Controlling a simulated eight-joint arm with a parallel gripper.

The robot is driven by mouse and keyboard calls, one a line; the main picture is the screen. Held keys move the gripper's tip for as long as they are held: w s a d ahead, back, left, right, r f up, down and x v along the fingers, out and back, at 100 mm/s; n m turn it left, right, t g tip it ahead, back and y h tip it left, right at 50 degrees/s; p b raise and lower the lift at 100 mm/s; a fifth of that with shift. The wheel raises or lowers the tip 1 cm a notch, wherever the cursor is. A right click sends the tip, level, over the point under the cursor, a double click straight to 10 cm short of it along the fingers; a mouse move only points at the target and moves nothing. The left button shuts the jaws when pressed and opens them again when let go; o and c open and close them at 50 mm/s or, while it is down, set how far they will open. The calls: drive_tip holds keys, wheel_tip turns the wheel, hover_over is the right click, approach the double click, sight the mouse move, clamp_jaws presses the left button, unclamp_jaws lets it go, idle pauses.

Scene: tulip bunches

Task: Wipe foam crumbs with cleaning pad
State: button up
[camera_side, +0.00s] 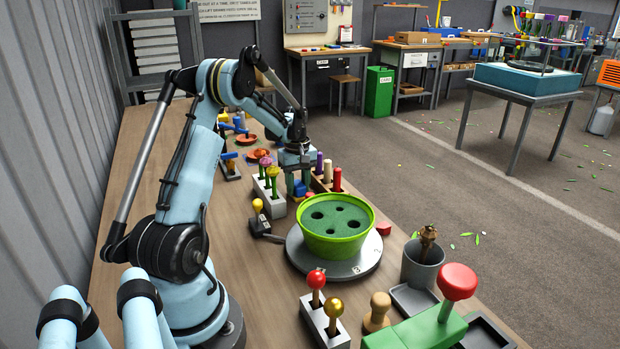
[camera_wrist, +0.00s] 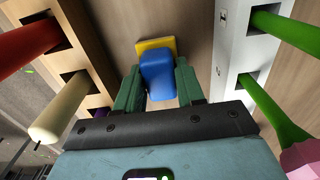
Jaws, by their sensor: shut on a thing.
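My gripper (camera_wrist: 158,84) points down at the bench, its two green fingers closed on the sides of a blue block. The block sits on a flat yellow piece; together they look like the cleaning pad (camera_wrist: 156,45), its yellow edge showing beyond the blue. In the side view my gripper (camera_side: 298,186) is low over the bench behind the green bowl, and the pad is mostly hidden there. The lime bowl (camera_side: 335,250) holds dark green foam with several holes and stands on a grey turntable (camera_side: 296,250). I cannot make out foam crumbs in either view.
In the wrist view a wooden peg rack (camera_wrist: 88,78) is close on the left and a pale block with green stems (camera_wrist: 228,60) close on the right. The side view shows a grey cup (camera_side: 421,268) and a green stand with red knob (camera_side: 458,281) at the front right.

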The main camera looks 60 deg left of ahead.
drive_tip(key=d, duration=0.2)
drive_tip(key=shift+d, duration=0.3)
drive_tip(key=shift+r, duration=4.1)
drive_tip(key=w+d+r+m, duration=0.25)
drive_tip(key=d+m, duration=0.25)
drive_tip(key=d, duration=0.4)
drive_tip(key=w+d+r+m, duration=0.2)
drive_tip(key=d+r+m, duration=0.15)
drive_tip(key=d, duration=0.55)
drive_tip(key=s+d+r+m, duration=0.1)
drive_tip(key=s+d+m, duration=0.1)
drive_tip(key=d+m, duration=0.2)
drive_tip(key=s+d+r+m, duration=0.2)
drive_tip(key=d+m, duration=0.3)
drive_tip(key=d, duration=0.5)
drive_tip(key=shift+s+r+m, duration=0.1)
drive_tip(key=shift+m, duration=0.15)
